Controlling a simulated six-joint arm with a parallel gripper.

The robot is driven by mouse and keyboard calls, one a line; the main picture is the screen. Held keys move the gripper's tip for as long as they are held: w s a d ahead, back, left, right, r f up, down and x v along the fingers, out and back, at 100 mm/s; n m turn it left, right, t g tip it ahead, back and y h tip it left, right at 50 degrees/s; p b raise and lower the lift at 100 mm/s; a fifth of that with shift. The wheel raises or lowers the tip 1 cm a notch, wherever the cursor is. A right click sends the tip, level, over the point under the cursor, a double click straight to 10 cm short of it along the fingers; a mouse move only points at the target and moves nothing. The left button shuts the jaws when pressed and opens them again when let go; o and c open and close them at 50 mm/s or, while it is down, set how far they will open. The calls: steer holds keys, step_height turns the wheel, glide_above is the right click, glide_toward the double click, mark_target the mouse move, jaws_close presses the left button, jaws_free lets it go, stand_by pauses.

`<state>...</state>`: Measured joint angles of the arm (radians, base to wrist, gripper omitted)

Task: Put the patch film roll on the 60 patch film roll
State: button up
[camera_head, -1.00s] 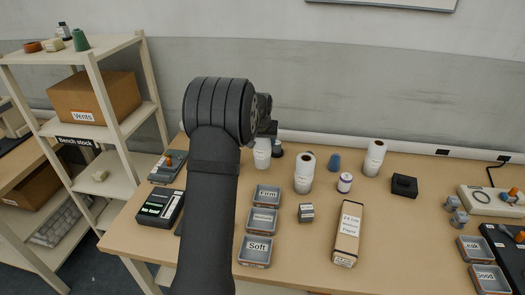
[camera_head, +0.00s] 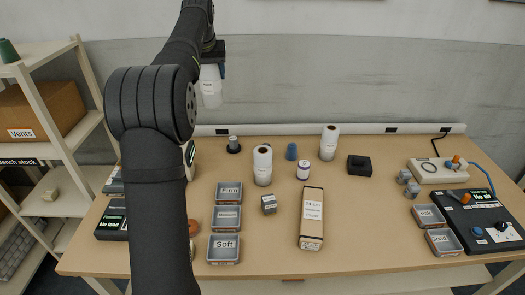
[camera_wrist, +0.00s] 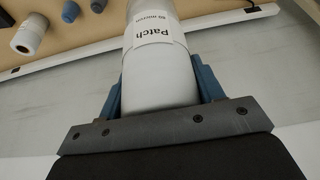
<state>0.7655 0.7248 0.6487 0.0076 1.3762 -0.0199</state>
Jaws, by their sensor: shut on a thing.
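My gripper (camera_head: 212,62) is shut on a white film roll (camera_head: 211,90), held high above the back left of the table, clear of everything. In the wrist view the roll (camera_wrist: 158,85) sits between the two blue fingers, with a label reading "Patch" and a smaller line that seems to give microns. Two other white rolls stand upright on the table: one left of centre (camera_head: 262,168) and one farther back to the right (camera_head: 330,152). Their labels are too small to read, so I cannot tell which is the 60 patch roll.
Between the rolls are a blue cup-like piece (camera_head: 291,152) and a small labelled spool (camera_head: 303,171). A dark spool (camera_head: 234,145) stands at the back. Grey trays (camera_head: 224,246), a long carton (camera_head: 312,215) and a black block (camera_head: 360,166) lie around. My arm hides the table's left part.

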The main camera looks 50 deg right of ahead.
steer(key=s+d+r+m+h, duration=0.15)
steer(key=s+d, duration=0.25)
steer(key=s, duration=1)
steer(key=s+d+m+y, duration=0.15)
steer(key=s+d, duration=0.25)
steer(key=s, duration=1)
steer(key=w+f+h, duration=0.1)
steer(key=w+f, duration=1.1)
steer(key=f, duration=0.4)
steer(key=shift+w+a+f+g, duration=0.15)
steer(key=shift+f+g, duration=0.1)
steer(key=shift+g, duration=0.15)
steer(key=o, duration=1.2)
steer(key=shift+f, duration=0.15)
steer(key=shift+o, duration=0.2)
